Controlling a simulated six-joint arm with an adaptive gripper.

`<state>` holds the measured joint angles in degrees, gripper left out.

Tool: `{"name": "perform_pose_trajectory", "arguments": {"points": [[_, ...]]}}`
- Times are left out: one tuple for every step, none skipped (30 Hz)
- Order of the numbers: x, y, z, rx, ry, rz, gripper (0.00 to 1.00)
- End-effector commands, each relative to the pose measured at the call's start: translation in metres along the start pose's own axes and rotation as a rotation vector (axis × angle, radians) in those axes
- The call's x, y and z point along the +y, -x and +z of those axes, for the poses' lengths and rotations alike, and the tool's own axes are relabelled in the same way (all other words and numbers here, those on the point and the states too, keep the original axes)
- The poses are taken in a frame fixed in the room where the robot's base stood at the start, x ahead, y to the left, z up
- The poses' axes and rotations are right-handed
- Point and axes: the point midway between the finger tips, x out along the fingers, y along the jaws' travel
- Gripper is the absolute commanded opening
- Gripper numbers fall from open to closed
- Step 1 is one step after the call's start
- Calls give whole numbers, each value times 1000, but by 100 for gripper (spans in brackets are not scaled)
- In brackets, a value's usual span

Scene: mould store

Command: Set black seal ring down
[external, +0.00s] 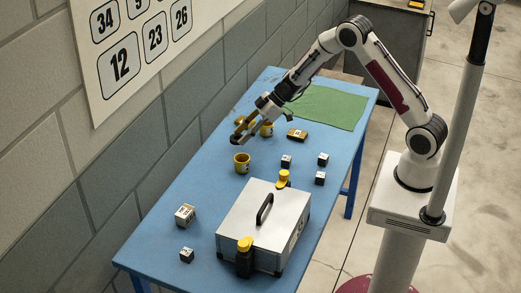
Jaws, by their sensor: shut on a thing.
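My gripper (241,130) is over the blue table (190,190), toward its far left part, pointing down and left. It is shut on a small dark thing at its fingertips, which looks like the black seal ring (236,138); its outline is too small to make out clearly. A yellow cup (242,163) stands on the table just below the gripper in the picture. Other yellow things (266,129) sit close beside and behind the fingers, partly hidden by them. I cannot tell the exact height of the gripper above the table.
A silver case (262,222) with a black handle and yellow-topped clamps fills the near right. A green mat (330,108) covers the far end. The left middle of the table is clear.

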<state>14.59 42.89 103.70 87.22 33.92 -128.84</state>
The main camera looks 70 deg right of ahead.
Motion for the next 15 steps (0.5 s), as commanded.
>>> {"name": "perform_pose_trajectory", "arguments": {"points": [[0,0,0,0,0,0,22],[0,0,0,0,0,0,22],[0,0,0,0,0,0,22],[0,0,0,1,0,0,22],[0,0,0,1,1,0,22],[0,0,0,0,1,0,22],[0,0,0,0,1,0,22],[0,0,0,0,0,0,22],[0,-1,1,0,0,0,22],[0,-2,2,0,-1,0,22],[0,-3,3,-1,-1,-1,22],[0,-5,6,-1,0,-1,22],[0,-7,7,-1,0,-1,22],[0,-9,9,-1,-2,-1,22],[0,-12,12,-1,-1,-1,22]]}}
